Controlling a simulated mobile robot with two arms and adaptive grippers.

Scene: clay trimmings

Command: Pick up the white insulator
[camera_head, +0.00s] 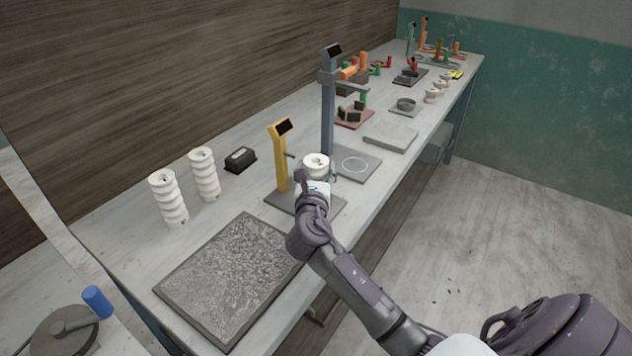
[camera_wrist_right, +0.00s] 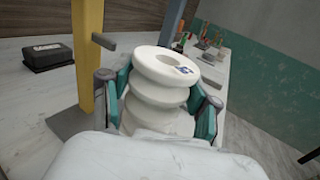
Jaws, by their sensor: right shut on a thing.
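A white ribbed insulator (camera_head: 316,162) is at my right gripper (camera_head: 316,180), close to the yellow stand. In the right wrist view the insulator (camera_wrist_right: 162,92) stands upright between the two teal finger pads of the right gripper (camera_wrist_right: 160,108), which is shut on it. It has a hole in its top and a small blue mark. Its lower end is hidden behind the white gripper body, so I cannot tell whether it touches the stand's base. Two more white ribbed insulators stand on the bench at the left, one (camera_head: 168,198) nearer and one (camera_head: 204,175) just behind. My left gripper is not in view.
The yellow stand (camera_head: 281,160) and a tall grey stand (camera_head: 328,110) rise close to the gripper. A dark textured slab (camera_head: 232,278) lies at the front. A black box (camera_head: 240,159) sits near the wall. Small white parts (camera_head: 432,96) lie farther along the bench.

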